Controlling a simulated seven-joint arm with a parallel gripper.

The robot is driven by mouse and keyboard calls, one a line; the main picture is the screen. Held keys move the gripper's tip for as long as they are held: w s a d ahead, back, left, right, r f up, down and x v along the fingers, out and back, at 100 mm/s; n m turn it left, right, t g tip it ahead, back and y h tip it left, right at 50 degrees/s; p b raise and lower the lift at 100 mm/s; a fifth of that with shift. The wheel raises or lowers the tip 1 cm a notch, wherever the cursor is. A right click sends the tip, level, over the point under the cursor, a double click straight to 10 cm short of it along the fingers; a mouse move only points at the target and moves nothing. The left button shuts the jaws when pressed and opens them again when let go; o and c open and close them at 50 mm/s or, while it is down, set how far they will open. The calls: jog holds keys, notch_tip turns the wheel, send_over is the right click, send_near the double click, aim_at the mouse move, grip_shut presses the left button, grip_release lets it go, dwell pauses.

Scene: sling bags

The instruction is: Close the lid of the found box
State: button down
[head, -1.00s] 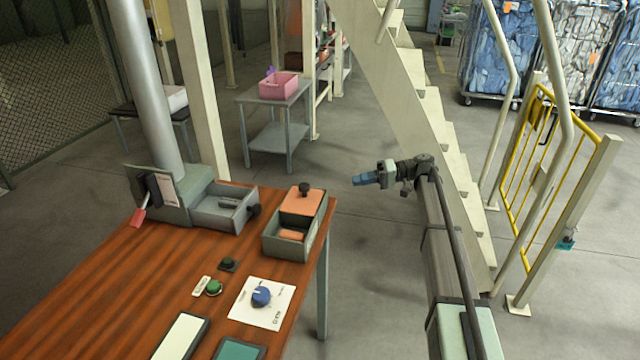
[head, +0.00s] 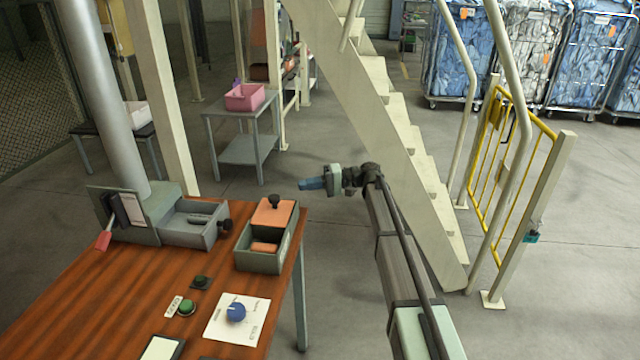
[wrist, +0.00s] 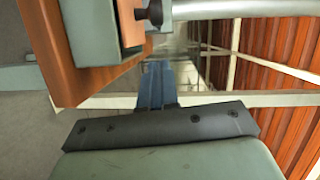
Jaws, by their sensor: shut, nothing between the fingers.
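The box (head: 258,262) is grey-green and stands at the table's far right corner. Its orange lid (head: 272,213) with a black knob (head: 274,201) covers the back part. The front part is open, and an orange piece (head: 264,247) shows inside. In the wrist view the box (wrist: 85,30), lid (wrist: 131,28) and knob (wrist: 152,13) are at the upper left, partly cut off by the frame. My gripper (head: 303,184) has blue fingers, held shut and empty, to the right of the box beyond the table edge. Its fingers (wrist: 155,68) point toward the box side without visible contact.
A stair (head: 405,150) rises behind my arm. Open floor lies right of the table.

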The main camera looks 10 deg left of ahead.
aim_at(281, 226)
jog(key=shift+s+a+f, duration=0.2)
jog(key=shift+s+a, duration=0.95)
jog(key=shift+s+a+f, duration=0.15)
jog(key=shift+s+a, duration=0.95)
jog(key=shift+a, duration=0.05)
jog(key=s, duration=1.1)
jog(key=shift+s, duration=0.15)
